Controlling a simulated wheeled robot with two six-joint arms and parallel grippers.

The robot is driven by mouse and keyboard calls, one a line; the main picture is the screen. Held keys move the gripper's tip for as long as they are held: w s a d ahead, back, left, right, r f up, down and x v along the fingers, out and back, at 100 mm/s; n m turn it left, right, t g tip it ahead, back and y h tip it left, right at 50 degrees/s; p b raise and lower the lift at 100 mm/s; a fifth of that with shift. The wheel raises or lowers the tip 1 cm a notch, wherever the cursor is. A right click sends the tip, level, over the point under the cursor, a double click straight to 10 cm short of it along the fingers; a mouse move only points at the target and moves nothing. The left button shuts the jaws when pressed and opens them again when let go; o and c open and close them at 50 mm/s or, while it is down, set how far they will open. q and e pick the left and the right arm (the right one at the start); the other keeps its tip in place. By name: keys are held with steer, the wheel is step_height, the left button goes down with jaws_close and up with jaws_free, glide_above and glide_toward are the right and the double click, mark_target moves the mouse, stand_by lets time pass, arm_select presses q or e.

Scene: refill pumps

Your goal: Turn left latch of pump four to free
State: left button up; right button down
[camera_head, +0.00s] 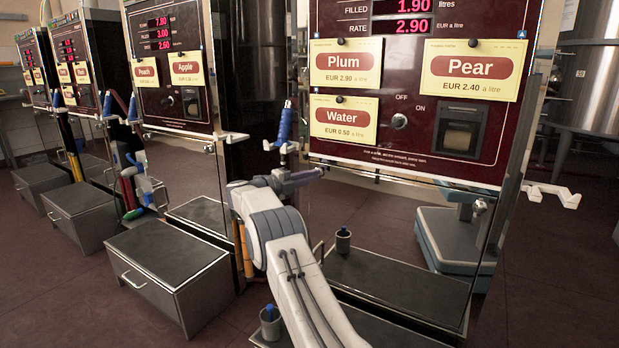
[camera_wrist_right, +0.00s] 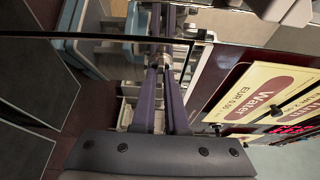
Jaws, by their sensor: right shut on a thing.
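Pump four is the nearest pump, with a dark red front panel (camera_head: 385,128) carrying Plum, Pear and Water cards. My right gripper (camera_head: 314,174) is at the lower left corner of this panel, its fingers pointing right. In the right wrist view its two purple fingers (camera_wrist_right: 164,65) are closed around a small metallic piece (camera_wrist_right: 163,60), which appears to be the left latch. The fingers hide most of it, so its turn angle cannot be told. The right latch (camera_head: 479,206) shows at the panel's lower right. My left gripper is not in view.
A grey step box (camera_head: 167,272) is at the left. Other pumps stand farther left.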

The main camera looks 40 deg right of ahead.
steer(key=shift+s+d, duration=0.1)
steer(key=c, duration=0.9)
jaws_free()
steer(key=shift+c, duration=0.2)
steer(key=a+p, duration=0.3)
steer(key=a, duration=0.7)
steer(key=shift+a, duration=0.25)
